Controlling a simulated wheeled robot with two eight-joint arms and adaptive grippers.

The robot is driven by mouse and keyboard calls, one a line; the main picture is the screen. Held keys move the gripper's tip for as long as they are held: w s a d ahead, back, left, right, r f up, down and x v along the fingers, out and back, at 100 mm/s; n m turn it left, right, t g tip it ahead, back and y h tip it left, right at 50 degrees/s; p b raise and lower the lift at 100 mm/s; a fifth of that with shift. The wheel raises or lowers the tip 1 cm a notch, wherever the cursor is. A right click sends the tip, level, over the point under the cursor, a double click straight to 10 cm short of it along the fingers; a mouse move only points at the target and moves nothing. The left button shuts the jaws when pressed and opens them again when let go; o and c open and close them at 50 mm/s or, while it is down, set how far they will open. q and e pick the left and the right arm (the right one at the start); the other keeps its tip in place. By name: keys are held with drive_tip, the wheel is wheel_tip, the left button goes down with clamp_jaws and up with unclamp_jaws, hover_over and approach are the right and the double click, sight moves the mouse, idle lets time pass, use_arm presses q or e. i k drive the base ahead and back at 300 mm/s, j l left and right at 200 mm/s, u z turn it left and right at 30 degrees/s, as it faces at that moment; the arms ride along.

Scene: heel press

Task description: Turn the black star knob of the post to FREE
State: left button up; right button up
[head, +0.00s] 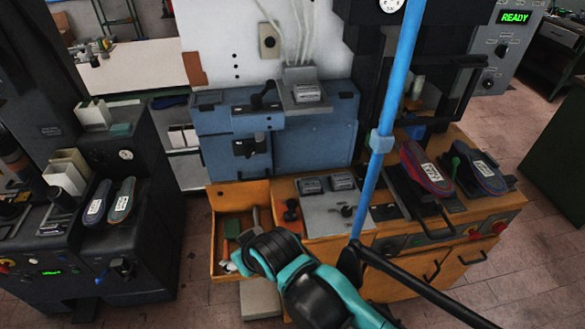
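A tall blue post (397,85) crosses the view, leaning slightly, from the top edge down to the front of the orange bench. A light blue collar (380,142) sits around it. At its foot is a dark piece (350,264), from which a black rod runs to the lower right. I cannot make out a star knob or a FREE mark on the post for sure. A teal and black arm link of mine is in front of the post's lower end and may hide part of it. I see no fingertips of either gripper.
The orange bench (466,262) carries shoes (425,168) on the right and an open drawer (224,215) on the left. A blue machine (318,148) stands behind. A dark machine (150,235) with soles is at left. Tiled floor (527,125) is free at right.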

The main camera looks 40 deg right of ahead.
sight(386, 210)
drive_tip(key=z, duration=2.3)
drive_tip(key=i+l+u, duration=0.1)
drive_tip(key=i+u, duration=0.2)
drive_tip(key=i+l+u, duration=0.15)
drive_tip(key=i+u, duration=0.15)
